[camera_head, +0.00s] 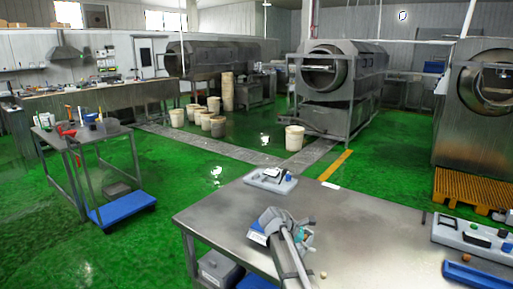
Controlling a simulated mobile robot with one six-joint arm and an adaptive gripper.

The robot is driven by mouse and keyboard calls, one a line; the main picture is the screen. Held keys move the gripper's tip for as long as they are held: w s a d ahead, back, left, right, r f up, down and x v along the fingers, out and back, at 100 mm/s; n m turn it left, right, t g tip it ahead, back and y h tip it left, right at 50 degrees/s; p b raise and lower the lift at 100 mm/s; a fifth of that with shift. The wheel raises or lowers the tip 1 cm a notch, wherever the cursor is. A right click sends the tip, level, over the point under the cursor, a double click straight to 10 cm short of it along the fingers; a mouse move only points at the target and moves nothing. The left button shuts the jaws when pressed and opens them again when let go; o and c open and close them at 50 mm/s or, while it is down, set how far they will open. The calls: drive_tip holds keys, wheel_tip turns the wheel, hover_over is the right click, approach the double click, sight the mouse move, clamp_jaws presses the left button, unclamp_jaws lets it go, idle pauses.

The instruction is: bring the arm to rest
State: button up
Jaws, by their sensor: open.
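My arm (288,262) reaches up from the bottom edge over the steel table (365,212) in the foreground. My gripper (303,238) is at its far end, above the table's left half. It is small in the picture and partly overlapped by grey arm parts, and its jaws are open. I see nothing held between them.
A white tray with small items (270,180) lies at the table's far left corner. Another tray (474,236) and a blue tray (478,276) lie at the right. A small brown object (323,274) lies near the arm. The table's middle is clear. Rotary drums (338,75) stand behind.

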drive_tip(key=s+f+m+y, duration=0.1)
drive_tip(key=s+m, duration=0.1)
drive_tip(key=s, duration=0.2)
drive_tip(key=s+f+m+g+y+p, duration=0.1)
drive_tip(key=s+m+y, duration=0.1)
drive_tip(key=s+m, duration=0.1)
drive_tip(key=s+f+m+y, duration=0.1)
drive_tip(key=s+m+y, duration=0.1)
drive_tip(key=s, duration=0.3)
drive_tip(key=shift+s+d+f+m+p, duration=0.15)
drive_tip(key=shift+s+d+m+p, duration=0.15)
drive_tip(key=shift+m, duration=0.3)
drive_tip(key=s+a+m+y+p, duration=0.1)
drive_tip(key=s+a+m+y, duration=0.2)
drive_tip(key=s+m+y, duration=0.2)
drive_tip(key=shift+s+f+m+g, duration=0.15)
drive_tip(key=shift+s+m+g, duration=0.25)
drive_tip(key=shift+s+m, duration=1.4)
